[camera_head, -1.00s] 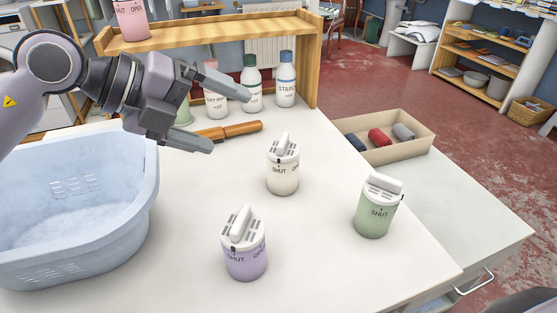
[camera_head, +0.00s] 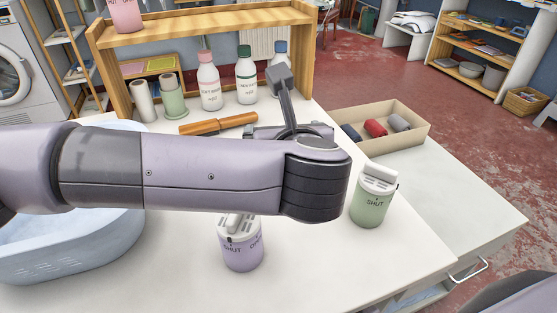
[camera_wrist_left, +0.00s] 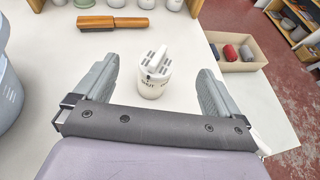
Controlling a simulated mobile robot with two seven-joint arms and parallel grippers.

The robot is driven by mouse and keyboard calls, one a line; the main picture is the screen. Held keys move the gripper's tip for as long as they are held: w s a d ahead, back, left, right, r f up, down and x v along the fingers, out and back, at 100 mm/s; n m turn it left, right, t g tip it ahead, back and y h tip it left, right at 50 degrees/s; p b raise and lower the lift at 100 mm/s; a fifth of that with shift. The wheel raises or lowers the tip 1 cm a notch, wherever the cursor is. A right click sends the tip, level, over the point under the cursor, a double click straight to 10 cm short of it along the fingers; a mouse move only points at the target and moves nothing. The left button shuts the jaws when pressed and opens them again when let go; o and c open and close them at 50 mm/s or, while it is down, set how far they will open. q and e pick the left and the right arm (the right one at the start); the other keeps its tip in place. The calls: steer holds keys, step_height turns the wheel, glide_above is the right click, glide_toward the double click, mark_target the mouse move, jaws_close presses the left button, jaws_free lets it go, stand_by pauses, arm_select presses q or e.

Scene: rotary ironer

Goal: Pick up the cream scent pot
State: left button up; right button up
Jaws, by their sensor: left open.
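The cream scent pot (camera_wrist_left: 153,78) stands upright on the white table in the left wrist view, its white slotted lid marked SHUT. It is between the two open fingers of my left gripper (camera_wrist_left: 158,85), a little ahead of them, with a gap on each side. In the head view my left arm hides the cream pot. There one finger of my left gripper (camera_head: 285,95) shows above the arm, and the rest is mostly hidden. The lilac pot (camera_head: 241,248) stands in front of the arm, and the green pot (camera_head: 371,200) stands to its right.
A wooden-handled brush (camera_head: 218,123) lies behind the arm. Several bottles stand under the wooden shelf (camera_head: 205,28). An open box (camera_head: 425,128) holds rolled cloths at the right. The blue basket (camera_head: 75,245) is at the left.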

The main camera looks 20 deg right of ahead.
arm_select(q)
step_height(320, 180, down, 8)
steer(key=shift+r, duration=0.1)
steer(key=shift+w+d+f, duration=0.1)
steer(key=shift+w+f, duration=0.1)
steer(key=shift+w, duration=0.3)
steer(key=shift+x, duration=3.2)
steer(key=shift+c, duration=0.4)
steer(key=c, duration=1.1)
